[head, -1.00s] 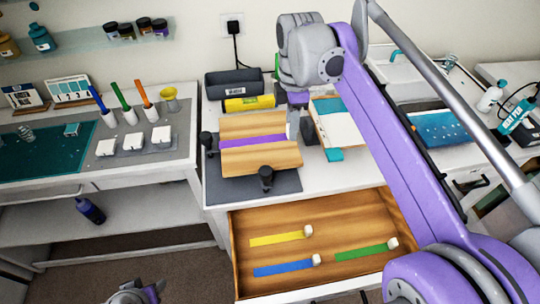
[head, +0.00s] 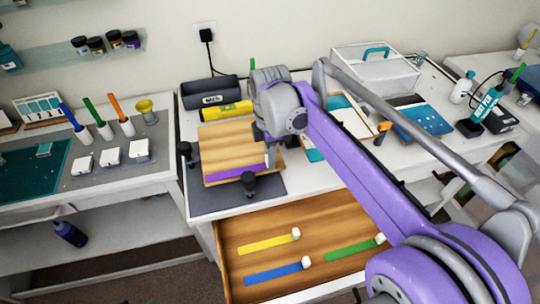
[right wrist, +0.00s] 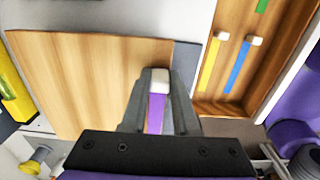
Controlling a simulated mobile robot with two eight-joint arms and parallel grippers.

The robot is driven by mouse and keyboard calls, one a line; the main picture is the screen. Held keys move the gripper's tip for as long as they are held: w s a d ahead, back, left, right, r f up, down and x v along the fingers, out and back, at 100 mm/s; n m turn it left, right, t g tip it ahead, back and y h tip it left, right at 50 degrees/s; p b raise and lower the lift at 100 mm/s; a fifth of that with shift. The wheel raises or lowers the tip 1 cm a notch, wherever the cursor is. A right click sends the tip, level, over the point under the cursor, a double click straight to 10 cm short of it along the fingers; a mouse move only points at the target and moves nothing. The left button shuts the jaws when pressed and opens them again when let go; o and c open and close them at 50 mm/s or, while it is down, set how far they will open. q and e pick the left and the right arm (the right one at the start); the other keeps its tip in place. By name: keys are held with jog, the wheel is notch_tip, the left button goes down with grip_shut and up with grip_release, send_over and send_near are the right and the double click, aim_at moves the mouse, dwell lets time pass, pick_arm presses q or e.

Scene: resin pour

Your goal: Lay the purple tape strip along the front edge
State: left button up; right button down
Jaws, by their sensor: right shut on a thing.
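The purple tape strip (head: 236,172) runs along the front edge of the wooden board (head: 232,140). Its white end tab (right wrist: 155,80) is between the fingers of my right gripper (right wrist: 156,88), which is shut on it. In the right wrist view the tab is near the board's drawer-side edge, and the purple part runs back under the gripper. I cannot tell whether the strip touches the wood. In the head view my right wrist hides the fingertips and the board's far right corner. My left gripper is not in view.
Black clamp knobs (head: 249,185) stand by the board on a dark mat (head: 215,202). The open drawer (head: 340,215) in front holds yellow, blue and green strips. A yellow roll (head: 226,111) lies behind the board. A clipboard (head: 350,122) lies to the right.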

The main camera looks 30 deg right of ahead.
jog(key=shift+f, duration=0.15)
jog(key=c, duration=0.7)
grip_release()
notch_tip(320, 180, up, 12)
jog(key=p, duration=0.1)
jog(key=s+a+f+m+t, duration=0.1)
jog(key=s+a+f+m, duration=0.1)
jog(key=s+f+m, duration=0.3)
jog(key=s+a+f+m+t, duration=0.2)
jog(key=s+f+m, duration=0.3)
jog(key=f, duration=0.4)
jog(key=s+a+f+m+t, duration=0.2)
jog(key=s+f+m, duration=0.3)
jog(key=s+f, duration=0.1)
jog(key=shift+s+a+f, duration=0.15)
jog(key=shift+a+f, duration=0.25)
jog(key=shift+f, duration=0.2)
